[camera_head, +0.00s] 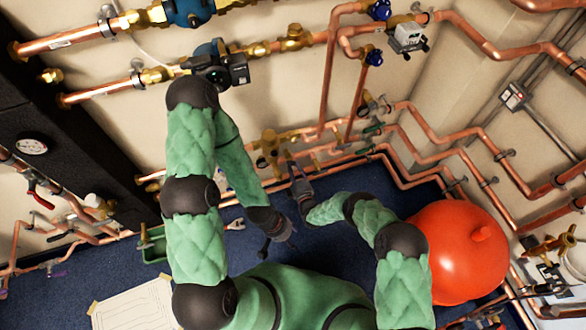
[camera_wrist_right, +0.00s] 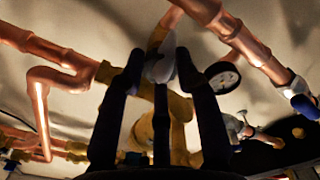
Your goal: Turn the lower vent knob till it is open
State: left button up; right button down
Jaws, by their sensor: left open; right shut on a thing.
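My right gripper (camera_head: 295,170) reaches up to the brass fittings (camera_head: 268,146) on the back wall, near their right side. In the right wrist view its fingers (camera_wrist_right: 160,62) stand on both sides of a small pale grey piece, which seems to be the vent knob (camera_wrist_right: 165,66). They are shut on it. A brass body (camera_wrist_right: 181,112) shows behind the fingers. The knob is too small and hidden in the head view to tell how far it is turned. My left gripper (camera_head: 265,248) is open and hangs low over the blue floor, apart from the pipes.
Copper pipes (camera_head: 330,75) run along the wall around the fittings. A round gauge (camera_wrist_right: 223,77) sits just right of the fingers. A big red-orange tank (camera_head: 455,255) stands at the right. A green tray (camera_head: 153,246) and a paper sheet (camera_head: 130,305) lie at lower left.

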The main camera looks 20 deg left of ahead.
jog(key=n, duration=1.3)
jog(key=shift+s+a, duration=0.1)
jog(key=shift+f+n, duration=0.1)
jog(key=shift+n, duration=0.3)
jog(key=c, duration=0.9)
grip_release()
